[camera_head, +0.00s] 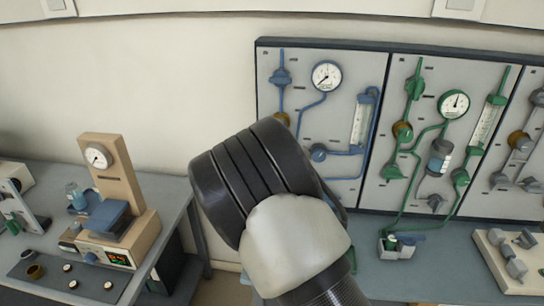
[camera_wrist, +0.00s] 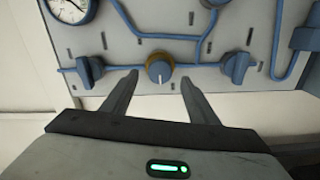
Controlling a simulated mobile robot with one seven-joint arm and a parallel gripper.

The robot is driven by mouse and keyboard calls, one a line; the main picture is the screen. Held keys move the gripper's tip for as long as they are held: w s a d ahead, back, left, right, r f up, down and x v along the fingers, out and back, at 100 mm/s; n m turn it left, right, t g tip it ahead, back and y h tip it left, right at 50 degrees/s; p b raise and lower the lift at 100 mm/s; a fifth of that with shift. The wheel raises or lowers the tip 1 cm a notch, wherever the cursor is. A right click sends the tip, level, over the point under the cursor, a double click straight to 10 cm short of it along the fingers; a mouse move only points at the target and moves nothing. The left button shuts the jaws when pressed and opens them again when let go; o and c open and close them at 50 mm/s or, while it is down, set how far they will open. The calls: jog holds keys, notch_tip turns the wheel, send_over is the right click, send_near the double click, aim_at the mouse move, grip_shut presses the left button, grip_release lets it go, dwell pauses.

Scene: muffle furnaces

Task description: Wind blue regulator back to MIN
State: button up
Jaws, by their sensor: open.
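The blue regulator is a round blue knob (camera_wrist: 160,71) with a white pointer line and a brass collar, on the panel's blue pipe line. In the wrist view it sits between and just beyond the tips of my gripper (camera_wrist: 160,77). The fingers are open and empty, one to each side, and do not appear to touch it. In the wrist view the pointer line runs toward the lower edge of the picture; no MIN lettering is readable. In the head view the brass collar (camera_head: 283,118) shows just past my arm, which hides my fingers.
Blue valve handles stand on both sides of the knob, left (camera_wrist: 88,71) and right (camera_wrist: 236,68) in the wrist view. A gauge (camera_head: 327,75) and blue pipes are close by. A green-piped panel (camera_head: 425,130) is to the right. A bench (camera_head: 170,215) with instruments stands left.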

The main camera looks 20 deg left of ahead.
jog(key=v, duration=1.2)
jog(key=shift+s+d, duration=0.15)
jog(key=shift+s, duration=0.15)
jog(key=w+d+r+m+g+p, duration=0.25)
jog(key=d+r+m+g, duration=0.2)
jog(key=d, duration=0.45)
jog(key=s+d+r+m+g, duration=0.1)
jog(key=s+d+r+m, duration=0.15)
jog(key=d, duration=0.25)
jog(key=s+d+r+m+g, duration=0.2)
jog(key=s+d+m, duration=0.1)
jog(key=d, duration=0.3)
jog(key=s+d+r+m+g+h+p, duration=0.1)
jog(key=s+d+m, duration=0.3)
jog(key=s+d, duration=0.5)
jog(key=s+d+r+m+g+h+p, duration=0.2)
jog(key=s+d+m+g+h, duration=0.1)
jog(key=s+d, duration=0.7)
jog(key=s+m, duration=0.1)
jog(key=s, duration=0.2)
jog(key=shift+s+r+m, duration=0.3)
jog(key=shift+s, duration=0.05)
